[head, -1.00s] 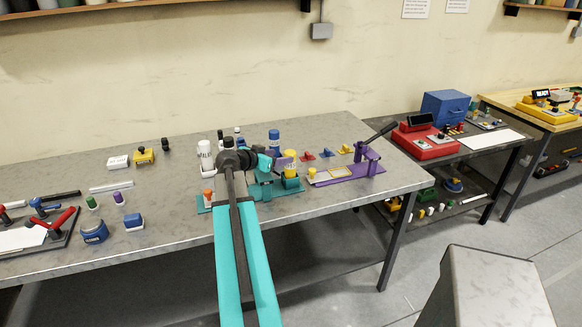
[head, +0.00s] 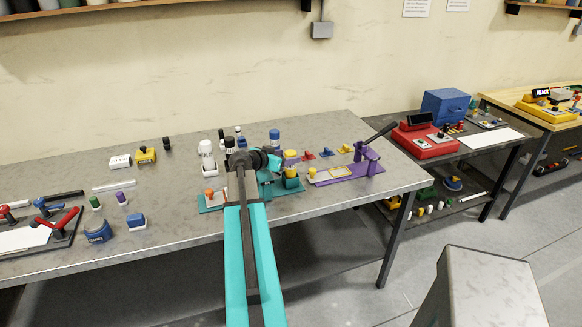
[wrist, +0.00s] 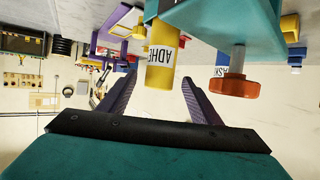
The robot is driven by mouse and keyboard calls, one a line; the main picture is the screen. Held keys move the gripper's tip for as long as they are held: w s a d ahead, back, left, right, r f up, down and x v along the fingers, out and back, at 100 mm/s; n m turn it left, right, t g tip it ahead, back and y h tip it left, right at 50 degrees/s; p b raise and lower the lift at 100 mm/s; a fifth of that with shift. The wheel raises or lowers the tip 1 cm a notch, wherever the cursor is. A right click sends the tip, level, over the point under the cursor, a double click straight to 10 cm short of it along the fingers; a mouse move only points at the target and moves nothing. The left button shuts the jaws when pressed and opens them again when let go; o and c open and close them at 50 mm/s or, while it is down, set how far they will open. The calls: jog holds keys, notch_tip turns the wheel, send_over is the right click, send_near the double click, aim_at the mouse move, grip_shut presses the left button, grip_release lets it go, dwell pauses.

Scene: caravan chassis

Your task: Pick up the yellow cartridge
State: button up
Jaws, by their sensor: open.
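The yellow cartridge (wrist: 158,72) shows in the wrist view, a yellow cylinder with a white label reading "ADHE", its far end at a teal body (wrist: 220,28). My gripper (wrist: 159,78) is open, its two purple fingers on either side of the cartridge's near end, with visible gaps. I cannot tell how deep the cartridge lies between them. In the head view a yellow cylinder (head: 290,154), apparently this cartridge, stands at the teal fixture right of my wrist. My fingers are mostly hidden there.
An orange knob (wrist: 236,87) on a pale stem is close right of the fingers in the wrist view. A purple lever press (head: 350,171) stands to the right on the table. White-capped bottles (head: 207,152) stand left of my wrist.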

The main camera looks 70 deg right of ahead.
jog(key=shift+p+x, duration=0.65)
jog(key=shift+x, duration=0.9)
grip_shut()
